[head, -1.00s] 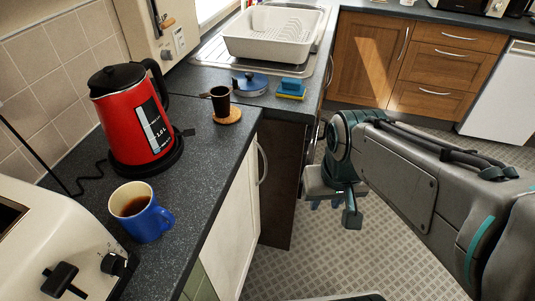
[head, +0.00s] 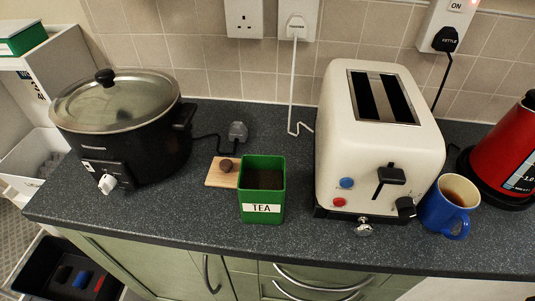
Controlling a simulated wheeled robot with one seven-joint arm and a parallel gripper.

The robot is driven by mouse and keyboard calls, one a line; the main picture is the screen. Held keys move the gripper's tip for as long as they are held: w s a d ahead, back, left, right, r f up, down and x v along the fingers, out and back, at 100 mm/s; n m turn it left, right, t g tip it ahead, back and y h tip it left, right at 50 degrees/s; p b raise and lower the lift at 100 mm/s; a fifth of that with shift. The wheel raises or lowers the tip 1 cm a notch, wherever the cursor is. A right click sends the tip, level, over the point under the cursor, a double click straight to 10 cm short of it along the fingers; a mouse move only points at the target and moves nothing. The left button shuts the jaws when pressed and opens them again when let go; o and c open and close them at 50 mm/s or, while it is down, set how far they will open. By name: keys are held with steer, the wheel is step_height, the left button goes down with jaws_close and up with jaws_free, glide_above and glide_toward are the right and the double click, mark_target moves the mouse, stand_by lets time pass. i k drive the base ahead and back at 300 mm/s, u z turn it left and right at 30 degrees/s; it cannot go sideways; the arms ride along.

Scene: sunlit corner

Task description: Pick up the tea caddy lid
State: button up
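The green tea caddy (head: 262,192) stands upright near the front of the dark counter, with a white TEA label facing me. Its top is open and dark contents show inside. A flat tan wooden piece with a round brown knob, which looks like the caddy lid (head: 215,178), lies on the counter just behind and left of the caddy. The caddy hides its right part. My gripper is not in view now.
A black slow cooker (head: 125,135) stands left of the lid. A cream toaster (head: 372,140), a blue mug of tea (head: 446,213) and a red kettle (head: 510,155) stand to the right. A plug (head: 237,132) and cord lie behind the lid. Counter (head: 195,225) in front is clear.

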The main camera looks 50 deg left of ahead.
mark_target(223, 172)
steer(key=u, duration=2.45)
